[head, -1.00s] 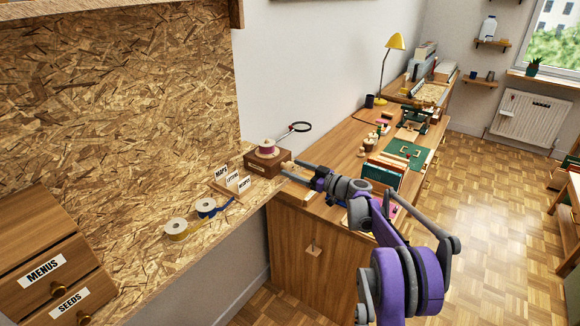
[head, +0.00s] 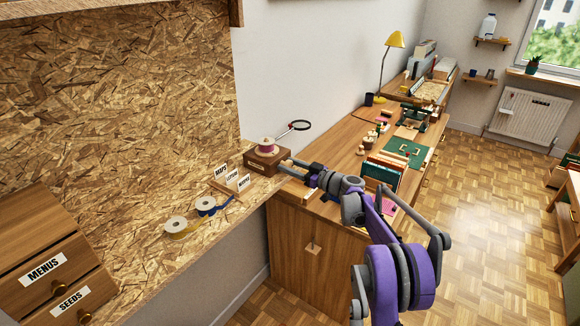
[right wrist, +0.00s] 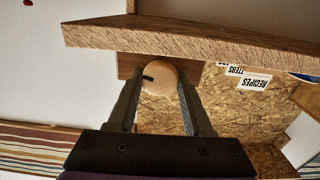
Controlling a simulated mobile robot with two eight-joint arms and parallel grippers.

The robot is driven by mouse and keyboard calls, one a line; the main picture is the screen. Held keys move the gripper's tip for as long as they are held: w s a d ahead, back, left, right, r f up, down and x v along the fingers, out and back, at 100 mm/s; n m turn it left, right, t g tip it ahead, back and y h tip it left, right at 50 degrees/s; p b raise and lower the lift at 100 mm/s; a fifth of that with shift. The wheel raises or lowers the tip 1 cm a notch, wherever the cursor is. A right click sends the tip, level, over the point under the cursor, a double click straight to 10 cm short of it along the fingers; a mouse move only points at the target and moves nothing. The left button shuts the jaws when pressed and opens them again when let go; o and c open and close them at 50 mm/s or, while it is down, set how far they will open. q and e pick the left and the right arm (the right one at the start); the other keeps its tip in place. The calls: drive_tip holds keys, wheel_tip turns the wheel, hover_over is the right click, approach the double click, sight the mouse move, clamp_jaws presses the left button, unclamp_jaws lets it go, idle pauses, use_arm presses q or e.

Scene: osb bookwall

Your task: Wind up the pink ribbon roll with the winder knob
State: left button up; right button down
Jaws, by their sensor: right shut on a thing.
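The pink ribbon roll (head: 267,145) sits on top of a brown wooden winder box (head: 262,163), near the right end of the OSB shelf. My right gripper (head: 284,166) reaches in from the right to the box's right side. In the right wrist view its two fingers (right wrist: 160,92) are shut on a round pale wooden winder knob (right wrist: 163,72), which has a dark mark on it. In the head view the fingers hide the knob. The ribbon roll cannot be made out in the right wrist view. My left gripper is in neither view.
Yellow (head: 175,227) and blue (head: 206,205) ribbon rolls lie on the shelf, left of labelled cards (head: 232,179).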

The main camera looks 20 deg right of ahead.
drive_tip(key=shift+m, duration=0.3)
drive_tip(key=m+p, duration=0.1)
drive_tip(key=m, duration=0.1)
drive_tip(key=shift+d+r+m, duration=0.1)
drive_tip(key=shift+m, duration=2.5)
drive_tip(key=shift+p, duration=0.3)
drive_tip(key=shift+c, duration=1.5)
unclamp_jaws()
